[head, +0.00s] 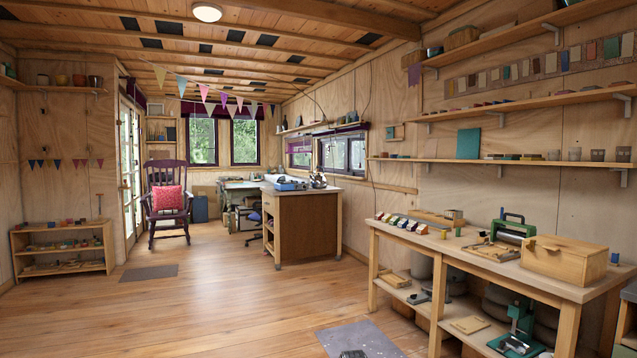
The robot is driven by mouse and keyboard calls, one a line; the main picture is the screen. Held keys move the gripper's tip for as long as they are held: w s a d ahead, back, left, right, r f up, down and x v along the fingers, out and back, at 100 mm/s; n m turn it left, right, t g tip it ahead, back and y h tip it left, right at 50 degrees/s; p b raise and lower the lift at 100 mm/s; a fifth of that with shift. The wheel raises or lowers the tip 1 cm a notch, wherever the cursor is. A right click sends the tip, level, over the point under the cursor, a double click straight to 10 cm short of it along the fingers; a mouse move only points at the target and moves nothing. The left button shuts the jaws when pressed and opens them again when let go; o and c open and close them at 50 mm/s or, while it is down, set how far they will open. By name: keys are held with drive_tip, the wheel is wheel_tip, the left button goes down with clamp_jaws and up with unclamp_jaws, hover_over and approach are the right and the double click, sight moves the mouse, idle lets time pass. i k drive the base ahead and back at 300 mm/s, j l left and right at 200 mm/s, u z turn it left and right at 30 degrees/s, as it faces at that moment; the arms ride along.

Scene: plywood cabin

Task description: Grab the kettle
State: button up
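A small dark, shiny kettle (318,181) appears to stand on the pale top of the wooden counter (304,218) across the room, near its right end. It is small in the head view, so its handle and spout are hard to make out. A small dark shape (353,354), which may be the tip of my gripper, shows at the bottom edge. It is far from the kettle, and its fingers cannot be made out.
The wooden floor (215,300) is open toward the counter. A workbench (495,269) with tools and a wooden box (564,259) lines the right. A grey mat (385,342) lies ahead. A blue tray-like item (285,185) sits left of the kettle. A rocking chair (167,199) stands farther left.

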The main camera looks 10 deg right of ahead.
sight(317, 181)
drive_tip(key=i+z, duration=0.2)
drive_tip(key=i, duration=2.6)
drive_tip(key=i+u, duration=0.1)
drive_tip(key=i, duration=1.1)
drive_tip(key=i+l, duration=0.1)
drive_tip(key=i, duration=1.15)
drive_tip(key=i+l, duration=0.1)
drive_tip(key=i, duration=1.1)
drive_tip(key=i+l, duration=0.1)
drive_tip(key=i, duration=1.15)
drive_tip(key=j+u, duration=0.05)
